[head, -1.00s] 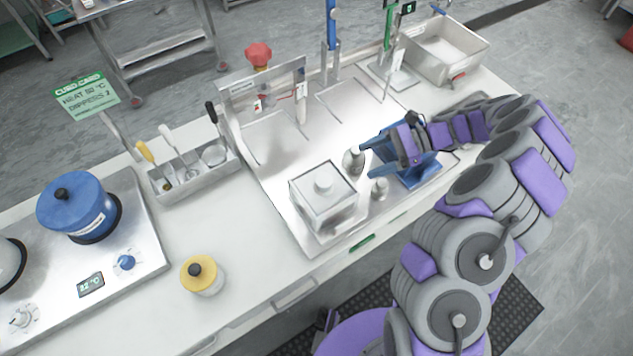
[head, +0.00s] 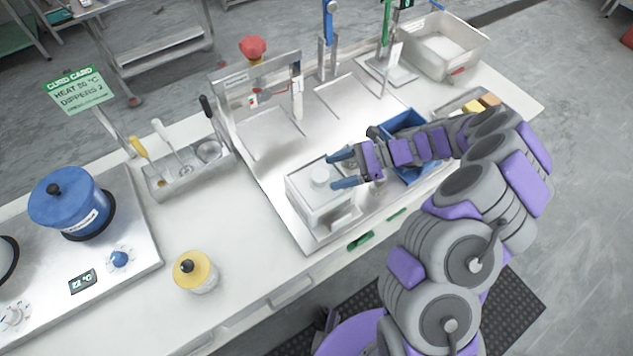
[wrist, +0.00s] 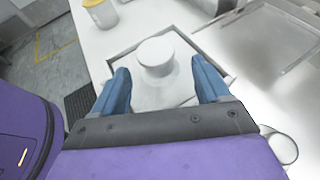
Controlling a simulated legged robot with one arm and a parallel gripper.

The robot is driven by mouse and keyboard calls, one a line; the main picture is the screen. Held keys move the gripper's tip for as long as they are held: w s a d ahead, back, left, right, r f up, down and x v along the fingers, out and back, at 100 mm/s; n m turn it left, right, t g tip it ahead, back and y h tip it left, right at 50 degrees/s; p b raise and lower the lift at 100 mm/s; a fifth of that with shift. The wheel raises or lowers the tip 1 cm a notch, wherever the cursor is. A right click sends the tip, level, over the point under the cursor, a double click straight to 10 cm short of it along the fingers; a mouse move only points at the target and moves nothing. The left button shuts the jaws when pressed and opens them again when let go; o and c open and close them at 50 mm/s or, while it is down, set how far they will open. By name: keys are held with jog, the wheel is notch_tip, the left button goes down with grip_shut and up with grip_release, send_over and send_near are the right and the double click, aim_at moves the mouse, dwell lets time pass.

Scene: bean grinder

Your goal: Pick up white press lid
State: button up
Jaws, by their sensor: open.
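The white press lid (head: 319,174) has a round knob and sits on top of a square box-shaped press (head: 322,212) on the metal tray. In the wrist view, the lid's knob (wrist: 157,55) stands upright between and just beyond my fingertips. My gripper (head: 338,168) has blue fingers and is open. It is at the right side of the knob in the head view. In the wrist view, the gripper (wrist: 160,75) has one finger on each side of the lid, with nothing held. The fingers hide part of the lid's sides.
A blue tray (head: 408,120) is behind my wrist. A utensil holder (head: 190,172) with several tools stands left of the metal tray. A yellow-lidded jar (head: 195,272) stands in front. A blue pot (head: 68,200) is on the stove.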

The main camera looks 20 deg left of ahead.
aim_at(323, 175)
jog(key=shift+d, duration=0.45)
jog(key=shift+s, duration=0.25)
jog(key=x, duration=0.2)
jog(key=b+x, duration=0.1)
jog(key=x, duration=0.1)
jog(key=w+a+r+x, duration=0.1)
jog(key=x, duration=0.2)
jog(key=shift+s+b, duration=0.1)
jog(key=shift+b, duration=0.3)
jog(key=shift+d+r, duration=0.15)
jog(key=shift+d, duration=0.5)
jog(key=shift+d+r, duration=0.2)
jog(key=shift+d, duration=0.5)
jog(key=c, duration=0.3)
jog(key=shift+c, duration=1)
jog(key=shift+a, duration=0.1)
jog(key=shift+c, duration=0.7)
jog(key=shift+a+f, duration=0.2)
jog(key=shift+a, duration=0.55)
jog(key=c, duration=0.5)
jog(key=shift+c, duration=0.5)
jog(key=shift+d, duration=0.15)
